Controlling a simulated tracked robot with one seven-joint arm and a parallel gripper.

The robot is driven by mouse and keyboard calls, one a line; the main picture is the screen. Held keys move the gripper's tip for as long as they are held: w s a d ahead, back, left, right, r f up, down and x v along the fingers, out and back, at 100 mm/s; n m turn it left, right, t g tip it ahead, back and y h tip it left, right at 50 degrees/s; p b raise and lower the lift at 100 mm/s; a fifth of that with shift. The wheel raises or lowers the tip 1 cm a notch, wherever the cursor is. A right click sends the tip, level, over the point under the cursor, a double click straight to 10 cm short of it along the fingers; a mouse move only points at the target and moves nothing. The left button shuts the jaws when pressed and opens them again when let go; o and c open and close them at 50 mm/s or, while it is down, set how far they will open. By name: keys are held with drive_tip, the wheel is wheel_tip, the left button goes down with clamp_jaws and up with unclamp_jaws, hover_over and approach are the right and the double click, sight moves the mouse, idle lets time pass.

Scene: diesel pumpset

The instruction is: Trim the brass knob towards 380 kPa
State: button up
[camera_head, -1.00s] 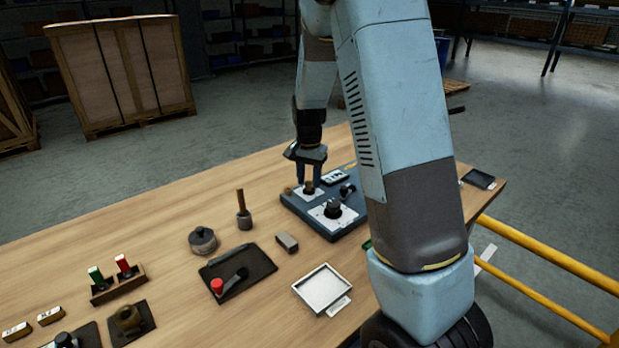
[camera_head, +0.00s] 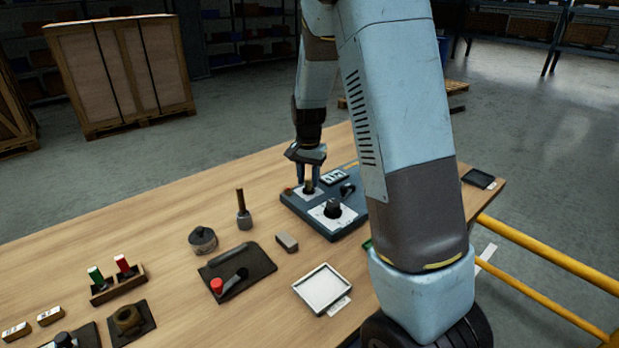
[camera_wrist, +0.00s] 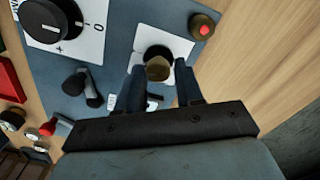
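The brass knob (camera_wrist: 158,68) stands on a white plate (camera_wrist: 176,46) on the blue panel. In the head view the knob (camera_head: 309,187) sits near the panel's far left corner. My gripper (camera_wrist: 160,80) is over it, pointing down, with one finger on each side of the knob. A gap shows between the knob and the fingers, so the gripper looks open. The blue panel (camera_head: 318,226) also carries a large black dial (camera_head: 332,208), a black lever (camera_head: 347,189) and a small white-marked display (camera_head: 334,176), whose reading is too small to read.
A red-topped button (camera_wrist: 201,27) is close to the right finger. A grey block (camera_head: 287,242), a wood-handled tool (camera_head: 243,212), a black plate with a red-knobbed lever (camera_head: 217,286) and a white tray (camera_head: 323,290) lie nearer on the table.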

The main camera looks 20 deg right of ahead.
sight(308, 181)
drive_tip(key=o, duration=0.3)
wheel_tip(308, 181, up, 14)
drive_tip(key=shift+f, duration=0.15)
idle(0.5)
drive_tip(key=s+r+n+t, duration=0.1)
drive_tip(key=s+r+n, duration=0.1)
drive_tip(key=s+r, duration=0.45)
drive_tip(key=s+r+n+t, duration=0.2)
drive_tip(key=s+r, duration=0.1)
drive_tip(key=s, duration=0.6)
drive_tip(key=s+n+t, duration=0.2)
drive_tip(key=s+n, duration=0.1)
drive_tip(key=s, duration=1.1)
drive_tip(key=shift+s+d+t, duration=0.15)
drive_tip(key=shift+s+t, duration=0.15)
drive_tip(key=shift+s, duration=0.1)
